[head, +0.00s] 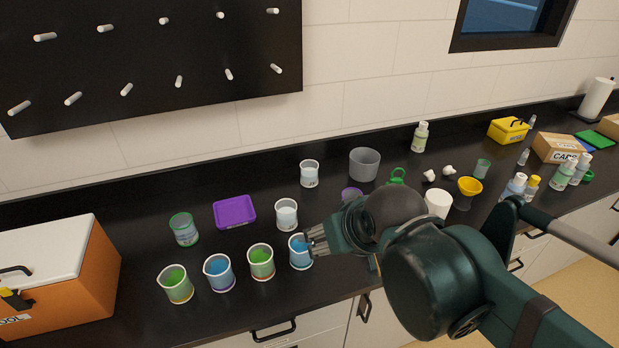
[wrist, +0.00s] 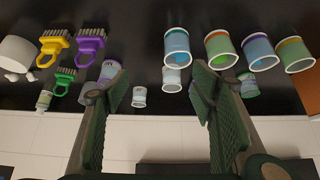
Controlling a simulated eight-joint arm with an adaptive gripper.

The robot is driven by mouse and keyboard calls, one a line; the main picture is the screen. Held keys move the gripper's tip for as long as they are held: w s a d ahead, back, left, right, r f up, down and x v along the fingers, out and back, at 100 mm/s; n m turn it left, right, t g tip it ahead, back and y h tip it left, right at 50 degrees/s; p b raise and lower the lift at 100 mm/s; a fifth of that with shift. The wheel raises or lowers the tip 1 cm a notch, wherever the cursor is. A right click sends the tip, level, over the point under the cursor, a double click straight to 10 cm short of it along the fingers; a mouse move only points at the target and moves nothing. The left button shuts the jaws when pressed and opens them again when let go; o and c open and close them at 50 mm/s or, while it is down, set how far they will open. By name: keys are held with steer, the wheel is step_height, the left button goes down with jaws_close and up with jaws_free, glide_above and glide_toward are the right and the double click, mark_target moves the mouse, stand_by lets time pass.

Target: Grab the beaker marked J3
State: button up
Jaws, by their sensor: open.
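Four beakers with coloured liquid stand in a front row on the black counter: a green one (head: 175,285), a blue one (head: 219,273), another green one (head: 261,262) and another blue one (head: 299,254) at the right end. I cannot read J3 on any of them. My gripper (head: 317,240) is open and empty, its fingers beside the right-end blue beaker in the head view. In the wrist view the open fingers (wrist: 162,88) point toward the counter, with that blue beaker (wrist: 177,45) beyond them. I cannot tell whether they touch it.
Two beakers of white contents (head: 286,216) (head: 309,175) stand behind the row. A green-rimmed jar (head: 184,230) and purple tray (head: 234,212) are behind left. An orange toolbox (head: 85,275) bounds the left. A grey container (head: 364,164) and brushes (wrist: 90,45) lie right of the row.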

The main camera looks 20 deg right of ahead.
stand_by(0.3)
steer(key=w+r, duration=0.1)
steer(key=w, duration=0.1)
steer(key=m+g+p, duration=0.2)
steer(key=g+p, duration=0.1)
steer(key=p, duration=0.5)
glide_above(310, 166)
steer(key=s+a, duration=0.2)
steer(key=s, duration=0.4)
step_height(310, 166, down, 11)
steer(key=shift+w+d+h, duration=0.25)
steer(key=shift+h, duration=0.15)
steer(key=shift+f, duration=0.15)
steer(key=shift+x, duration=1.15)
